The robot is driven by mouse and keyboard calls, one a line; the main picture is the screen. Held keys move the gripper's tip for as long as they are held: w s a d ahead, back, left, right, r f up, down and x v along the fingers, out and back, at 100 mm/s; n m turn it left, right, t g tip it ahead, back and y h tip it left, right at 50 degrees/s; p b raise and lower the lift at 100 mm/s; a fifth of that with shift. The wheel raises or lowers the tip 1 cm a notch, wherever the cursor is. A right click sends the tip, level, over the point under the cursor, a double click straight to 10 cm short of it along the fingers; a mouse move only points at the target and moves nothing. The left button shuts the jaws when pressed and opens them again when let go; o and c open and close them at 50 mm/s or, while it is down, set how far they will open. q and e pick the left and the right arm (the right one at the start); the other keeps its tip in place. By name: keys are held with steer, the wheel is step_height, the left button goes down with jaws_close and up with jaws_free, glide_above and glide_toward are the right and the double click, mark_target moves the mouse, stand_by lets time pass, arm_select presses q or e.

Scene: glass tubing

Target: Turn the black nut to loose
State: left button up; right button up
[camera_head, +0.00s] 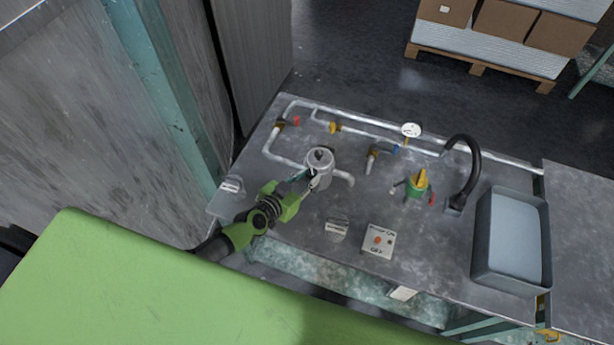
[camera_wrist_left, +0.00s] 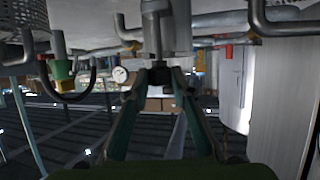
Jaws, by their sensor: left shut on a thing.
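The silver cylinder (camera_head: 319,172) stands on the metal bench among the pipes, with a dark top (camera_head: 320,155). My left gripper (camera_head: 314,178) reaches it from the lower left, its fingers at the cylinder's near side. In the left wrist view, which looks upside down, the gripper (camera_wrist_left: 160,78) has its two fingers closed around a small black nut (camera_wrist_left: 160,75) on a grey stem (camera_wrist_left: 156,32). The fingers partly hide the nut. I cannot tell how far it is turned. My right gripper is not in view.
Pipes with a gauge (camera_head: 411,130) run behind. A green and yellow valve (camera_head: 418,185), a black curved tap (camera_head: 470,160) and a grey basin (camera_head: 483,240) stand to the right. A switch box (camera_head: 379,241) sits near the front. Bare bench lies between them.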

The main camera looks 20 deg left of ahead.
arm_select(q)
steer(key=o, duration=0.8)
steer(key=shift+o, duration=0.2)
steer(key=shift+s+a+r, duration=0.1)
steer(key=shift+s+r, duration=0.05)
steer(key=shift+s, duration=0.5)
steer(key=v, duration=1)
steer(key=shift+s+a+r, duration=0.15)
steer(key=shift+s+a, duration=0.05)
steer(key=shift+s, duration=0.05)
steer(key=shift+d, duration=0.1)
